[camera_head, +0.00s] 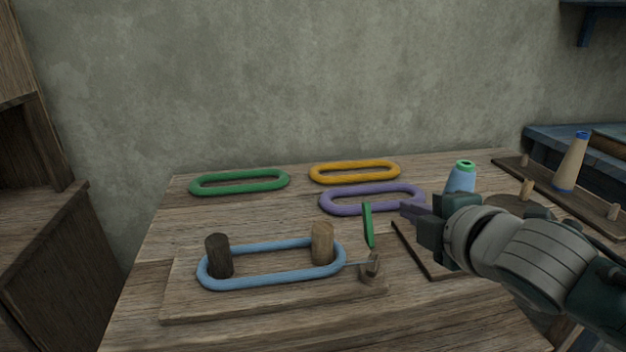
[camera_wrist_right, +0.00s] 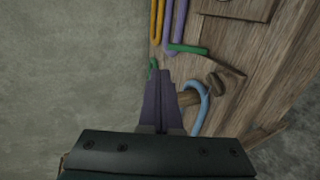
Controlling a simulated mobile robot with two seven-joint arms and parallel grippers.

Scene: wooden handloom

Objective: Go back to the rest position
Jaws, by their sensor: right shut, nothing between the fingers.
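My right gripper (camera_head: 408,211) reaches in from the right above the table (camera_head: 160,245); its fingers are shut with nothing between them. In the right wrist view the shut fingers (camera_wrist_right: 160,100) point over the table. A blue loop (camera_head: 270,283) lies around a dark peg (camera_head: 218,256) and a light wooden peg (camera_head: 322,243) on a wooden board (camera_head: 230,305). A green-handled tool (camera_head: 368,226) stands near the board's right end, left of the gripper and apart from it. My left gripper is not in view.
Green (camera_head: 240,182), orange (camera_head: 355,172) and purple (camera_head: 350,206) loops lie at the back. A blue cone with a green top (camera_head: 463,177) stands behind my right arm. A pegged board (camera_head: 545,185) holds a tan cone (camera_head: 572,163). A wooden cabinet (camera_head: 40,220) stands left.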

